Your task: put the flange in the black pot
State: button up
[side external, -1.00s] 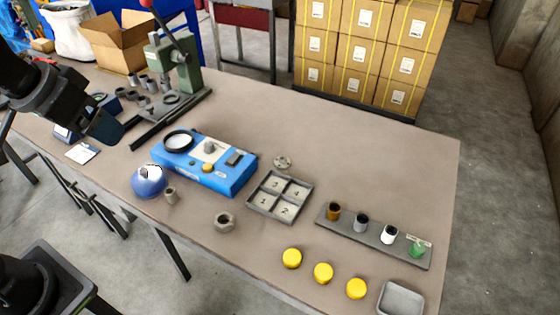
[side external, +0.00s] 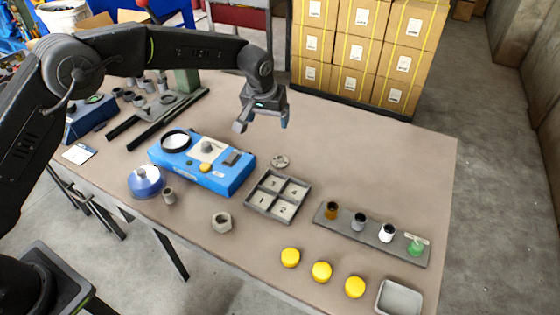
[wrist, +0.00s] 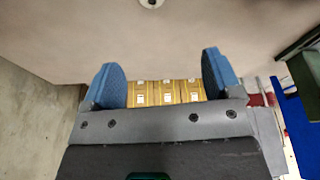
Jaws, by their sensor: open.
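The flange (side external: 280,161) is a small round grey disc with a raised centre, lying flat on the table behind the numbered tray. It also shows cut off at the top edge of the wrist view (wrist: 151,3). My gripper (side external: 263,123) is open and empty, in the air above and a little left of the flange. Its blue-padded fingers show apart in the wrist view (wrist: 160,72). The dark-topped pot (side external: 359,222) looks nearest to black.
The numbered tray (side external: 247,207) lies just in front of the flange. A blue device (side external: 232,180) is to the left, a hex nut (side external: 221,222) nearer the front. Yellow caps (side external: 321,271) and a grey dish (side external: 399,297) are front right. The back right table is clear.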

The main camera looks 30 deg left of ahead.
send_over(280, 157)
jog(key=s, duration=0.2)
jog(key=f, duration=1.2)
jog(key=shift+d+f, duration=0.2)
jog(key=shift+f, duration=0.05)
jog(key=shift+x, duration=2.85)
jog(key=shift+c, duration=0.4)
jog(key=c, duration=0.9)
jog(key=shift+c, duration=0.8)
jog(key=shift+r, duration=0.15)
